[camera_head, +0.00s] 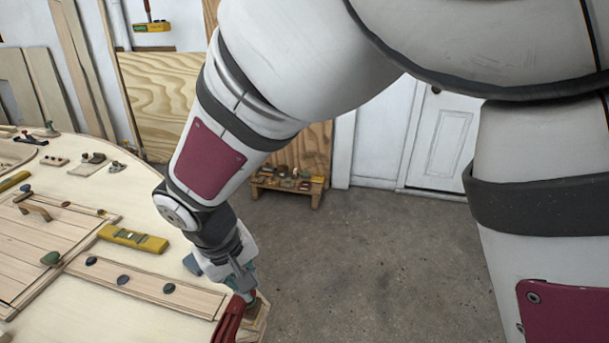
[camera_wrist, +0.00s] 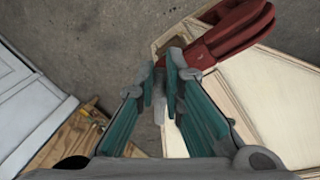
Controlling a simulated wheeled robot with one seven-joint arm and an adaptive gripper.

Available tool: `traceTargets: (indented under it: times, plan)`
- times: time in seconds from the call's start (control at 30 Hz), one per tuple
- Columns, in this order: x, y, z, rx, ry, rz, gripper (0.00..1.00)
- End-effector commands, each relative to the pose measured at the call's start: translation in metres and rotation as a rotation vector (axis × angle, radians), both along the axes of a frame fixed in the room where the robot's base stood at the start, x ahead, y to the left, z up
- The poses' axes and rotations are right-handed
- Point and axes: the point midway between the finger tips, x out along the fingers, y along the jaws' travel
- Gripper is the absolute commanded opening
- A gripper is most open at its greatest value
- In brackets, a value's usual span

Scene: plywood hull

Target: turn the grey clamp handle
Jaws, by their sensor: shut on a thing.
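My gripper (camera_head: 243,287) points down at the hull's near right corner; it also shows in the wrist view (camera_wrist: 162,72). A red clamp body (camera_head: 229,320) sits at that corner, right by the fingertips; in the wrist view it reaches in from the upper right (camera_wrist: 236,30). The grey clamp handle (camera_wrist: 160,92) shows as a narrow grey piece between the teal-padded fingers, which are shut on it. Most of the handle is hidden by the fingers, and I cannot make out its turn angle.
The pale plywood hull (camera_head: 130,205) fills the left, with a yellow level (camera_head: 133,238) and a plank bearing dark knobs (camera_head: 122,280) near my arm. Concrete floor (camera_head: 370,270) lies open to the right. A low wooden bench (camera_head: 287,187) stands by the back wall.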

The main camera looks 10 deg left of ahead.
Motion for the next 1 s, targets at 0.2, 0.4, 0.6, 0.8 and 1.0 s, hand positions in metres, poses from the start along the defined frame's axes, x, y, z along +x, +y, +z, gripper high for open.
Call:
traceTargets:
  times: [0.2, 0.4, 0.6, 0.8, 1.0]
  plan:
    - [0.000, 0.001, 0.002, 0.002, -0.002, 0.002, 0.00]
    - [0.000, 0.001, 0.001, 0.001, -0.001, 0.001, 0.30]
    - [0.000, 0.000, 0.001, 0.000, -0.001, 0.001, 0.30]
    - [-0.002, 0.003, 0.018, 0.003, -0.003, 0.001, 0.30]
    - [-0.011, 0.007, 0.057, 0.005, -0.005, 0.002, 0.30]
